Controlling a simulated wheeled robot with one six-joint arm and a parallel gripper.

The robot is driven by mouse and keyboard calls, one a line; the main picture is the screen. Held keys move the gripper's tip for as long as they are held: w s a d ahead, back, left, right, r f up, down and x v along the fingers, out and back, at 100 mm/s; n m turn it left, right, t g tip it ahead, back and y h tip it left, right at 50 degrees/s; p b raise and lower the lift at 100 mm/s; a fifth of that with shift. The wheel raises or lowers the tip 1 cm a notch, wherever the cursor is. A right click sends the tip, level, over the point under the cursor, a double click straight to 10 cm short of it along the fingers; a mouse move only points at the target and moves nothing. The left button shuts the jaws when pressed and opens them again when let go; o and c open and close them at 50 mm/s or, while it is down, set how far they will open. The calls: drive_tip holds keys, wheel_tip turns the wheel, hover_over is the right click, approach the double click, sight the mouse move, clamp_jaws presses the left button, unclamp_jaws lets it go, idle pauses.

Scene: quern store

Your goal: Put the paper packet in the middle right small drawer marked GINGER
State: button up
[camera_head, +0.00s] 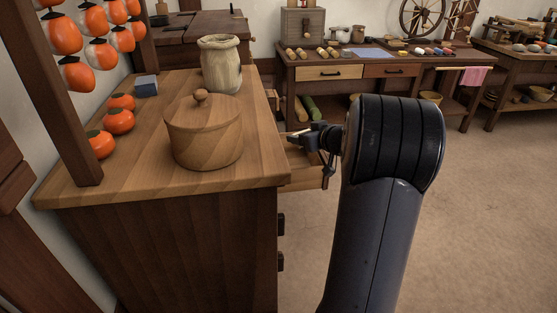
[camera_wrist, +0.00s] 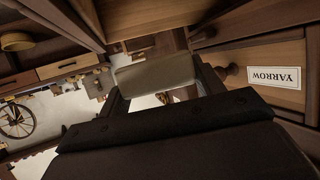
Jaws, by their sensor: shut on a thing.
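My gripper (camera_wrist: 160,82) is shut on a flat, pale grey-beige thing (camera_wrist: 155,72), which looks like the paper packet, in the wrist view. In the head view my gripper (camera_head: 302,138) is at the right side of the wooden cabinet (camera_head: 160,235), over a pulled-out drawer (camera_head: 305,178). My arm hides part of this drawer. In the wrist view a drawer front with an upside-down YARROW label (camera_wrist: 275,78) and a dark round knob (camera_wrist: 229,70) is close to the right of my gripper. No GINGER label is readable in either view.
A lidded wooden pot (camera_head: 205,130), a pale jar (camera_head: 220,65), orange fruits (camera_head: 118,121) and a blue-grey block (camera_head: 146,86) stand on the cabinet top. A workbench (camera_head: 345,72) with tools stands behind. Lower drawer knobs (camera_head: 281,224) stick out. The floor at right is clear.

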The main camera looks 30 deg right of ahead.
drive_tip(key=w+a, duration=0.2)
drive_tip(key=a, duration=0.4)
drive_tip(key=f, duration=0.2)
drive_tip(key=f+b, duration=0.1)
drive_tip(key=f, duration=0.1)
drive_tip(key=f+b, duration=0.1)
drive_tip(key=f, duration=0.1)
drive_tip(key=shift+a, duration=0.4)
drive_tip(key=shift+a+f+b, duration=0.2)
drive_tip(key=shift+f+b, duration=0.1)
drive_tip(key=shift+f, duration=0.2)
